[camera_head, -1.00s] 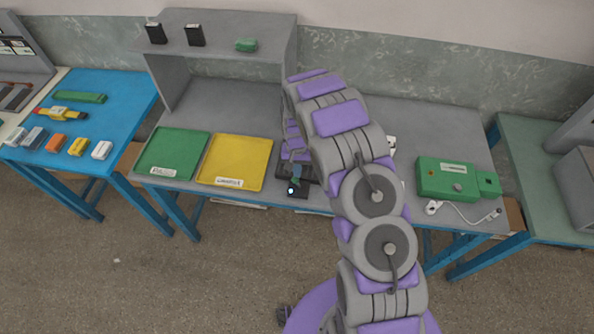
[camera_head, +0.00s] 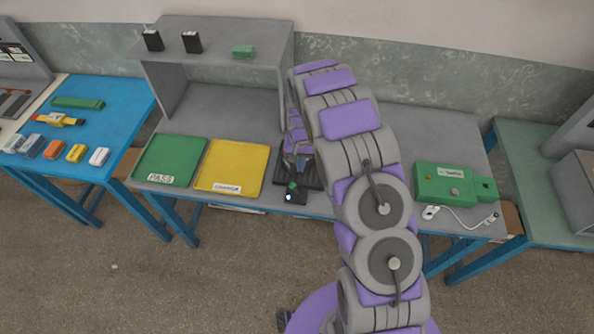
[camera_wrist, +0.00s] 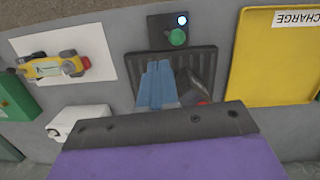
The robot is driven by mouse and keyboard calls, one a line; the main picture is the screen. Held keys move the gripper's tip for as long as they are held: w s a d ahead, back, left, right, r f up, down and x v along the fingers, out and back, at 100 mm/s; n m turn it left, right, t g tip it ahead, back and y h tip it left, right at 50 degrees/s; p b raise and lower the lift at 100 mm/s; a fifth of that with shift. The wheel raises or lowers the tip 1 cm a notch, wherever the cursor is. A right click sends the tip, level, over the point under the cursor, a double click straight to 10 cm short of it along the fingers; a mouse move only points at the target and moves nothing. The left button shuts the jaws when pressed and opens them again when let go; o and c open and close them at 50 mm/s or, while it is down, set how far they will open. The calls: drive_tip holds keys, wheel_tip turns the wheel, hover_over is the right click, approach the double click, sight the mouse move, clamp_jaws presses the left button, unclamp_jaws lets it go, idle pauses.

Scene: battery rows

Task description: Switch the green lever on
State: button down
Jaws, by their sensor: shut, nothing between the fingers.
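A black box with a round green knob (camera_wrist: 177,37) and a lit white-blue lamp (camera_wrist: 182,20) sits at the front edge of the middle bench. The green part also shows small in the head view (camera_head: 292,186), above the lamp. Which position the lever is in, I cannot tell. My gripper (camera_wrist: 160,64) is shut and empty, its blue-grey fingers over the black ribbed plate (camera_wrist: 208,58) behind the box. Its fingertips point toward the knob and appear apart from it. In the head view my gripper (camera_head: 298,164) is just behind the box, partly hidden by my arm.
A yellow tray (camera_head: 232,168) and a green PASS tray (camera_head: 170,160) lie left of the box. A green device (camera_head: 444,184) with a white cable is at the right. A dark grey part with a red end (camera_wrist: 203,90) lies beside my fingers. A shelf stands behind.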

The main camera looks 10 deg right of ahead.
wheel_tip(320, 180, up, 8)
drive_tip(key=w, duration=0.1)
drive_tip(key=shift+a, duration=0.3)
drive_tip(key=shift+d, duration=0.2)
